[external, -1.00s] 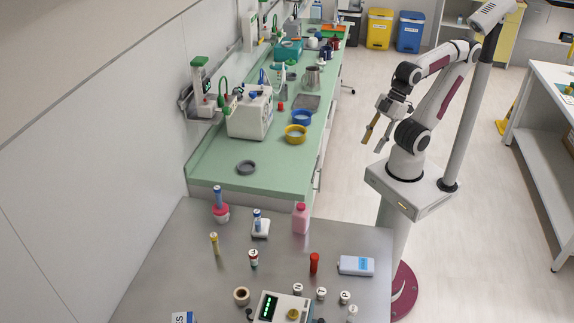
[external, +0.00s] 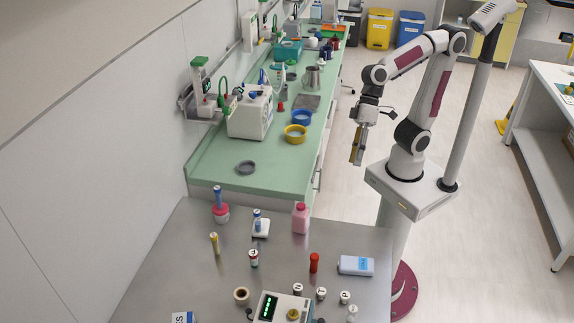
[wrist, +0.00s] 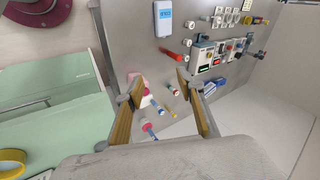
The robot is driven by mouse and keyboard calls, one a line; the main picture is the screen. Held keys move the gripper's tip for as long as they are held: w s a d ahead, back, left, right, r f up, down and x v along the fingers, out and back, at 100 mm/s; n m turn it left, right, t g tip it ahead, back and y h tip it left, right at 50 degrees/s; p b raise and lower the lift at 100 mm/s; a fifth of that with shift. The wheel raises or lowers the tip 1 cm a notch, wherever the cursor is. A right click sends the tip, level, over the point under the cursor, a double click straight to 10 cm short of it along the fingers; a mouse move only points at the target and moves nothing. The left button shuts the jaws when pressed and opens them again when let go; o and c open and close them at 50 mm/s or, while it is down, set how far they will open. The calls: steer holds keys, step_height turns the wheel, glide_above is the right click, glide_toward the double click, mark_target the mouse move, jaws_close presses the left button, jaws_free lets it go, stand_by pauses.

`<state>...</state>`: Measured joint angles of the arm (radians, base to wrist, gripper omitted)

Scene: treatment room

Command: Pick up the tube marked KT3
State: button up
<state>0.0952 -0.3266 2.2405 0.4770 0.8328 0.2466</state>
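No KT3 marking is readable. Several tube-like items stand on the grey metal table: a blue-capped one in a pink-red holder (external: 220,211), a blue-topped one in a white stand (external: 260,230), a yellow one (external: 215,244), a short white one with red and green bands (external: 253,259) and a red one (external: 314,263). My gripper (external: 356,158) hangs in the air beyond the table, pointing down, and holds nothing. In the wrist view its fingers (wrist: 160,83) are spread apart, with a blue-and-pink tube (wrist: 150,130) and the yellow one (wrist: 158,107) seen beyond them.
A pink bottle (external: 301,218) stands at the far edge of the metal table (external: 180,275). A blue-and-white box (external: 356,265), lettered pieces and a device with a green display (external: 268,306) are nearer. The green counter (external: 215,165) carries bowls and a white machine.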

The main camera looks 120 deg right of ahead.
steer(key=w+m+y, duration=0.2)
steer(key=w+m, duration=0.4)
steer(key=w, duration=0.7)
steer(key=m+t+h, duration=0.1)
steer(key=m+t, duration=0.5)
steer(key=m, duration=1.3)
glide_toward(215, 233)
steer(key=shift+w+f, duration=0.4)
steer(key=shift+w, duration=0.3)
steer(key=shift+w+a, duration=0.1)
steer(key=shift+x, duration=1.2)
steer(key=shift+a+x, duration=0.25)
steer(key=shift+x, duration=2.3)
